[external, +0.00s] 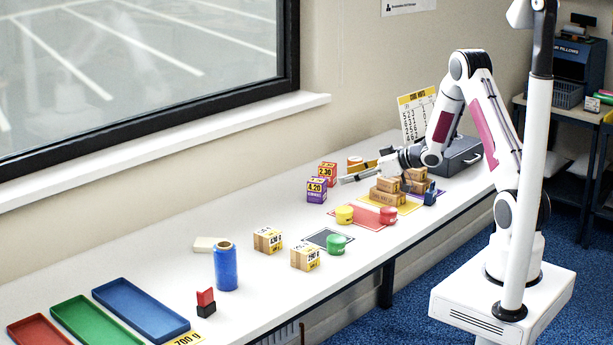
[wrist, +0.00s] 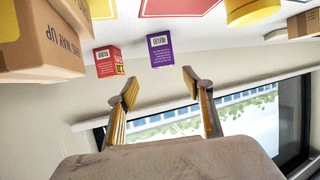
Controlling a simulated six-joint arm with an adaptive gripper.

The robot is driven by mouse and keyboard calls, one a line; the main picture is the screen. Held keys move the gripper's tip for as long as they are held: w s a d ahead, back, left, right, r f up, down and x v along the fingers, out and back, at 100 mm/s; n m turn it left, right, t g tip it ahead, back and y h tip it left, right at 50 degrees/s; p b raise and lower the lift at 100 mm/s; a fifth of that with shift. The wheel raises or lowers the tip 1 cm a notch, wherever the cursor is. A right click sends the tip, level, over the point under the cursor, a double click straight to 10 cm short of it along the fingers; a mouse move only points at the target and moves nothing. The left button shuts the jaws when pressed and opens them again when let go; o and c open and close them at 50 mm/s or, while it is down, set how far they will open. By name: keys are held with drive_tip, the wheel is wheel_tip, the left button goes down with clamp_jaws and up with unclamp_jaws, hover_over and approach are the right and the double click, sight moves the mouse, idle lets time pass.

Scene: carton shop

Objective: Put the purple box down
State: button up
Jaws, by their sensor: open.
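The purple box (external: 317,192), with a yellow 4.20 label, stands upright on the white table, just in front of a red box (external: 327,173) labelled 2.30. My gripper (external: 350,175) is to the right of both boxes, pointing left. In the wrist view the purple box (wrist: 160,51) lies just beyond the fingertips, with nothing between the fingers. My gripper (wrist: 160,85) is open and empty there. The red box (wrist: 107,62) shows to the left of the purple box in that view.
Brown cartons (external: 388,190) are stacked on a yellow mat below my wrist. A yellow tub (external: 344,215) and a red tub (external: 388,215) stand on a red mat.

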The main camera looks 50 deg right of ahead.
drive_tip(key=s+d+r+m+h, duration=0.1)
drive_tip(key=s+r+h, duration=0.3)
drive_tip(key=r, duration=0.7)
drive_tip(key=s+a+r+m+g+h, duration=0.1)
drive_tip(key=s+r+m+g+h, duration=0.15)
drive_tip(key=s+r, duration=0.5)
drive_tip(key=s+a+g, duration=0.1)
drive_tip(key=s+a, duration=0.3)
drive_tip(key=s, duration=0.5)
drive_tip(key=s+a+f+g+y, duration=0.1)
drive_tip(key=s+a, duration=0.3)
drive_tip(key=s, duration=0.6)
drive_tip(key=s+a+g+y, duration=0.1)
drive_tip(key=s+a, duration=0.3)
drive_tip(key=s, duration=0.6)
drive_tip(key=shift+a+f+m+g, duration=0.3)
drive_tip(key=shift+m+g, duration=0.15)
drive_tip(key=shift+g, duration=0.2)
